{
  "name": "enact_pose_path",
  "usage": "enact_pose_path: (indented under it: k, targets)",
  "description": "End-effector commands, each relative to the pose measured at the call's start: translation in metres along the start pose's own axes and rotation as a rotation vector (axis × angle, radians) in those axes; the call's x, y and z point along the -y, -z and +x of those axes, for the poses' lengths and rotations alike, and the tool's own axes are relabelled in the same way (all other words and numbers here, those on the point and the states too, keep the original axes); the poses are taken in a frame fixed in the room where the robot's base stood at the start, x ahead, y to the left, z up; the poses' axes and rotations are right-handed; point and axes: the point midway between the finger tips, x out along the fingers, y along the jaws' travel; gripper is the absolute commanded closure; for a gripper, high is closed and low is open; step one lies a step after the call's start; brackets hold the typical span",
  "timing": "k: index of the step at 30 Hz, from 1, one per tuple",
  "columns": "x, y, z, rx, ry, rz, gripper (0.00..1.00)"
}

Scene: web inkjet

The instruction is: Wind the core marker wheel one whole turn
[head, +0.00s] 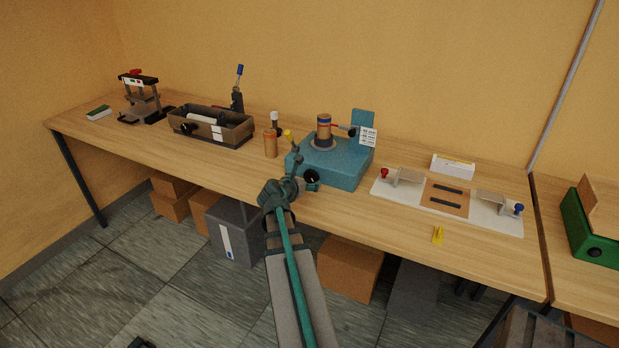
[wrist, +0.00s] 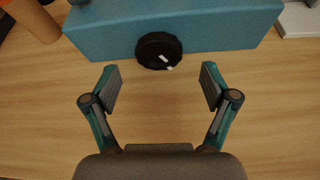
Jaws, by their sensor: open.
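The core marker (head: 330,163) is a teal box on the bench, with a brown and blue core standing on its round top plate. Its black wheel (head: 312,178) sits on the front face. In the wrist view the wheel (wrist: 158,51) is a dark knurled disc with white marks at its lower right, on the teal body (wrist: 225,28). My gripper (wrist: 158,80) is open and empty, its two fingers apart below the wheel and not touching it. In the head view my arm reaches up to the front of the box and the fingertips are hard to make out.
A brown cylinder (head: 270,143) and a small white-capped bottle (head: 275,119) stand left of the box. A dark tray (head: 240,136) is further left. The bench front is mostly clear.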

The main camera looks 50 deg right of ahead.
Motion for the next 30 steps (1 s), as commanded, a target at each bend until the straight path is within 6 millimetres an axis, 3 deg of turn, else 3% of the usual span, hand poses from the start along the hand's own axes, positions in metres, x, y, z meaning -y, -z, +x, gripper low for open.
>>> enact_pose_path:
  k: [3, 9, 22, 30]
  targets:
    - [-0.002, -0.001, 0.023, -0.001, 0.002, 0.000, 0.15]
    - [-0.001, -0.001, 0.046, 0.000, 0.001, 0.001, 0.15]
    - [0.000, 0.000, 0.053, 0.001, -0.001, 0.001, 0.15]
    - [0.000, 0.000, 0.053, 0.000, 0.000, 0.001, 0.58]
